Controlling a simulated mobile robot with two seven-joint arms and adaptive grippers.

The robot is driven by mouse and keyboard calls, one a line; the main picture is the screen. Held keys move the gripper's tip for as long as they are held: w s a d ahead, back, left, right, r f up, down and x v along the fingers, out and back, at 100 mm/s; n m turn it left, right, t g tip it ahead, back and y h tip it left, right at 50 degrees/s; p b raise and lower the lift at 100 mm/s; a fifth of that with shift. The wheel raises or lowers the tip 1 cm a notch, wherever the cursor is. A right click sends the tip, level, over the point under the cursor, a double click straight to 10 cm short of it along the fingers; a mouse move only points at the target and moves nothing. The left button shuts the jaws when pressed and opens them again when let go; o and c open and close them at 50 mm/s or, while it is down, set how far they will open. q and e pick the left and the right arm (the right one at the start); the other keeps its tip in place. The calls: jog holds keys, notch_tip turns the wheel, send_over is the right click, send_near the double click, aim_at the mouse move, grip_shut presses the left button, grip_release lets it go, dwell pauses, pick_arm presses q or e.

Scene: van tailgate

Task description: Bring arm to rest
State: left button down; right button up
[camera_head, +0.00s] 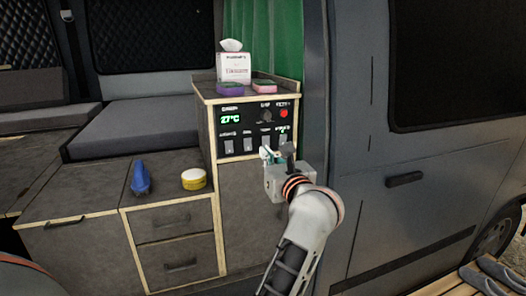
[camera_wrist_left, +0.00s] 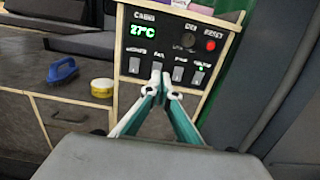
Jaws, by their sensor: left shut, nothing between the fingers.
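My left gripper (camera_head: 271,153) is shut with nothing between its fingers. It is in front of the lower right part of a black control panel (camera_head: 246,117) on a wooden-edged cabinet. In the left wrist view the fingertips (camera_wrist_left: 162,91) meet just below the row of switches on the panel (camera_wrist_left: 143,48), near the second and third from the left. I cannot tell whether they touch the panel. The panel has a green 27°C display (camera_head: 231,119), a dark knob (camera_head: 267,116) and a red button (camera_head: 284,114). A small green light shows above the rightmost switch.
A tissue box (camera_head: 234,69) and two sponges, purple (camera_head: 230,89) and pink (camera_head: 264,86), stand on the cabinet top. A blue brush (camera_head: 140,179) and a yellow-sided tin (camera_head: 194,180) sit on the lower counter. The van's grey side (camera_head: 420,200) rises close at right.

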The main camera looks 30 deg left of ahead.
dwell(0.5)
pick_arm(q)
jog(key=s+d+f+n+t+h, duration=0.3)
jog(key=d+f+n+h, duration=0.2)
jog(key=f+n, duration=0.45)
jog(key=s+d+f+n+t+h, duration=0.3)
jog(key=s+d+f+n+h, duration=0.25)
jog(key=n, duration=0.65)
jog(key=s+d+f+n+t+h, duration=0.1)
jog(key=d+f+n+t+h, duration=0.4)
jog(key=f+n, duration=0.55)
jog(key=s+a+f+m+g, duration=0.1)
jog(key=s+f+m+g, duration=0.4)
jog(key=s+f, duration=0.4)
jog(key=s+a+f+m+g+h, duration=0.1)
jog(key=s+f+m+g, duration=0.4)
jog(key=s+f, duration=0.4)
notch_tip(320, 180, down, 8)
jog(key=shift+s+a+r+g, duration=0.2)
jog(key=shift+s+r+g, duration=0.1)
jog(key=shift+g, duration=0.6)
